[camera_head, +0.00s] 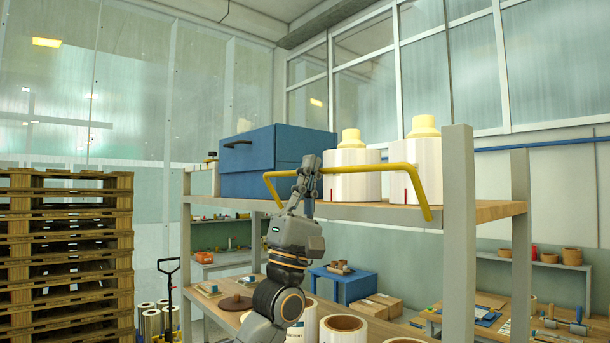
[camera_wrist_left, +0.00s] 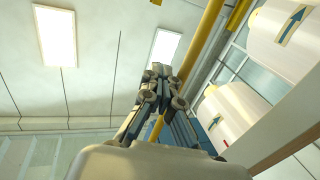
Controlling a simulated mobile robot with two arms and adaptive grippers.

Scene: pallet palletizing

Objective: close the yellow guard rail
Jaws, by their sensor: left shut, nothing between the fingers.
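The yellow guard rail (camera_head: 370,169) is a bent bar along the front of the upper shelf (camera_head: 355,211), its ends angled downward. My left gripper (camera_head: 308,163) comes up from below at the left part of the rail. Its fingers are shut with nothing between them and overlap the bar in the picture. In the left wrist view the rail (camera_wrist_left: 204,42) runs diagonally past the closed fingers (camera_wrist_left: 162,80). I cannot tell whether the fingers touch it. My right gripper is not in view.
A blue box (camera_head: 270,175) and two white containers with yellow caps (camera_head: 352,176) stand on the upper shelf behind the rail. A grey post (camera_head: 459,240) rises at the right. Large rolls (camera_head: 342,328) are on the shelf below. Stacked wooden pallets (camera_head: 65,250) stand left.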

